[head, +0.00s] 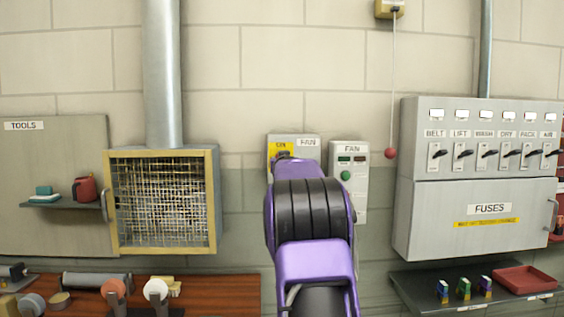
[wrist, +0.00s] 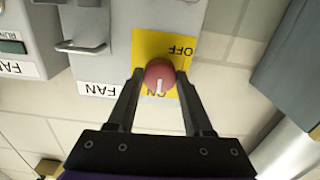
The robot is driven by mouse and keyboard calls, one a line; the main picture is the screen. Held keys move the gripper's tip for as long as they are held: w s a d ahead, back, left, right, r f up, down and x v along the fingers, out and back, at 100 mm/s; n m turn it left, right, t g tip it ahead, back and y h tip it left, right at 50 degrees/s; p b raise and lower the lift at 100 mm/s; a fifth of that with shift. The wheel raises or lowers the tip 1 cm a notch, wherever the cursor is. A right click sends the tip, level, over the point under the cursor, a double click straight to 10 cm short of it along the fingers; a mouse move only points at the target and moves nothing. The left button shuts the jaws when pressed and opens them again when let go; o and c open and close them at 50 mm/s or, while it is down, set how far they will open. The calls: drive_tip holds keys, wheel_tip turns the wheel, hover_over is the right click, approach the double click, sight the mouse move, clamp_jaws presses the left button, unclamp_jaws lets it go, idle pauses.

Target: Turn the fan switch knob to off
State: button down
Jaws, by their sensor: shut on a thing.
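The fan switch knob (wrist: 159,72) is round and red with a white pointer line. It sits on a yellow plate (wrist: 150,45) marked OFF and ON, and the wrist view shows it upside down. The pointer line is toward the ON mark, which the knob and fingers partly cover. My gripper (wrist: 160,78) is shut on the knob, one finger on each side. In the head view the grey fan switch box (head: 308,153) is on the wall, and my purple arm hides the knob and much of the box.
A second box marked FAN (head: 348,195), with a green button, is just right of the switch box. A mesh-covered vent (head: 212,200) is to the left. A pull cord with a red ball (head: 390,153) hangs to the right, near the large fuse cabinet (head: 440,225).

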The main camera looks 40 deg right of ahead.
drive_tip(key=shift+n+b, duration=1)
drive_tip(key=shift+n, duration=7.7)
drive_tip(key=shift+c, duration=1.5)
unclamp_jaws()
